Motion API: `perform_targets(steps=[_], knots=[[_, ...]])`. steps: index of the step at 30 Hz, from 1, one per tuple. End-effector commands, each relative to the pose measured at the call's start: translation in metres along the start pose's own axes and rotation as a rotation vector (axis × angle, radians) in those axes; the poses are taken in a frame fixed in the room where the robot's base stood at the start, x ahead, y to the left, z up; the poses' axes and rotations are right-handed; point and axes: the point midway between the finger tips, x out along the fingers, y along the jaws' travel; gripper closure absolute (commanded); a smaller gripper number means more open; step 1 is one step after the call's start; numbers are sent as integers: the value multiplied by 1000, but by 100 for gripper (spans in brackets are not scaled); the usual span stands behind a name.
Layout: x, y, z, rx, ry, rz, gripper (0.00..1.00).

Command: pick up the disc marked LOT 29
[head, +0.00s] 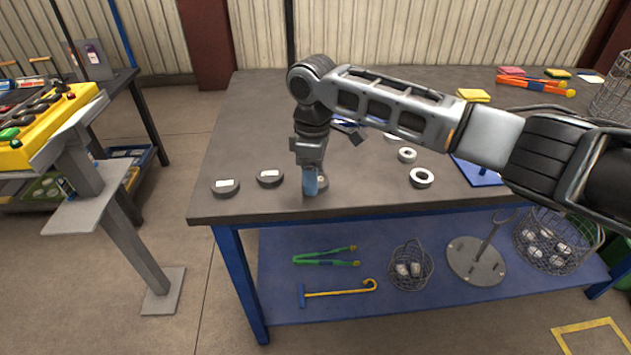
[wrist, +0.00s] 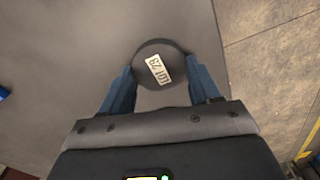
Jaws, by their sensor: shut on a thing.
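A dark round disc (wrist: 162,68) with a white label sits between the two blue fingers of my gripper (head: 311,183) in the wrist view. The label is tilted and seems to read LOT 2 and a last digit that I cannot tell for sure. The fingers are shut on the disc's sides. In the head view the gripper points down at the front edge of the grey bench, and the disc (head: 323,182) is partly hidden behind the fingers. Whether it touches the bench top is not clear.
Two more dark labelled discs (head: 270,178) (head: 225,188) lie to the left on the bench (head: 245,120). My arm spans the bench's right half. The bench's left back is clear.

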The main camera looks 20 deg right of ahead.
Motion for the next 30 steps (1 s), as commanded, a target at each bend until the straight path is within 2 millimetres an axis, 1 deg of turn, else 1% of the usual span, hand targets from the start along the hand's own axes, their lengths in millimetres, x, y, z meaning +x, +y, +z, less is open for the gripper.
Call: perform_targets(steps=[1, 6, 12, 16, 20, 23, 25, 27, 30], knots=[[0, 0, 0, 0, 0, 0, 69], [-1, 0, 0, 0, 1, 0, 84], [-1, 0, 0, 0, 1, 1, 84], [-4, 0, 0, 0, 2, 1, 84], [-15, 0, -1, -1, 3, 1, 84], [-30, 0, -1, -1, 3, 2, 84], [-45, 1, -1, -1, 4, 2, 84], [-52, 2, 20, 4, 4, 1, 84], [-65, 2, 43, 4, 4, 1, 84]])
